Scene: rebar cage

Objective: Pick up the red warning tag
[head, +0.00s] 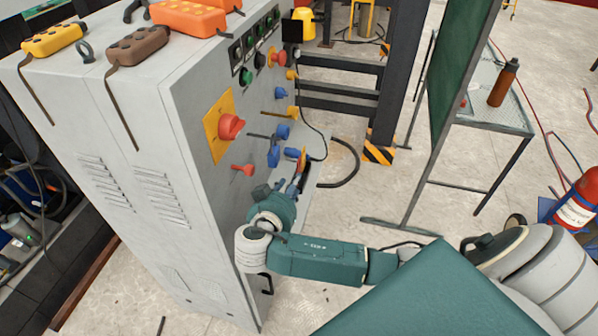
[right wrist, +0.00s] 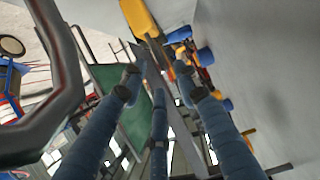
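I cannot clearly make out the red warning tag in either view. In the head view, my right gripper (head: 298,175) is at the side of the grey cabinet (head: 190,90), close to blue handles (head: 273,156) and a small orange-yellow piece (head: 303,158). In the right wrist view, the fingers of my right gripper (right wrist: 157,80) are spread apart, with nothing clearly held between them. Yellow, orange and blue parts (right wrist: 205,56) lie just beyond the fingertips, beside a grey wall. My left gripper is not in view.
The cabinet face carries a red rotary switch (head: 231,127) on a yellow plate and a red lever (head: 243,168). Pendant controllers, one of them brown (head: 138,46), lie on top.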

